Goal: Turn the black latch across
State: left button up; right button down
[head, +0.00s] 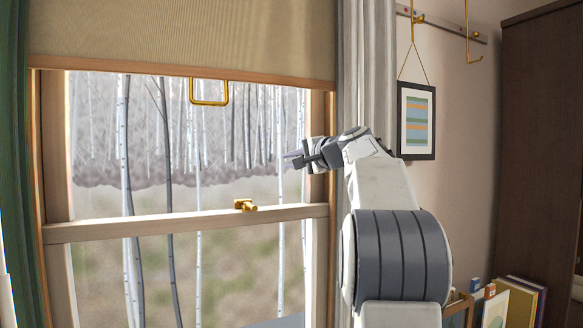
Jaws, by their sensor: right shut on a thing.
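My right gripper (298,160) is in front of the right side of the window, at the height of the upper pane. My left gripper is not in view.
A brass catch (245,205) sits on the window's middle rail (180,222). A brass pull (209,97) hangs below the beige blind (180,40). A framed picture (416,120) hangs on the right wall. Books (525,300) stand at lower right.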

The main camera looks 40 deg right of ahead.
jog(key=shift+s+n+y, duration=0.1)
jog(key=shift+n+y, duration=0.3)
jog(key=shift+y, duration=0.2)
jog(key=c, duration=0.8)
grip_release()
jog(key=shift+c, duration=0.2)
jog(key=s+r+b, duration=0.1)
jog(key=s+b, duration=0.1)
jog(key=s, duration=0.8)
jog(key=shift+s+r+b, duration=0.15)
jog(key=shift+r+b, duration=0.05)
jog(key=shift+b, duration=0.15)
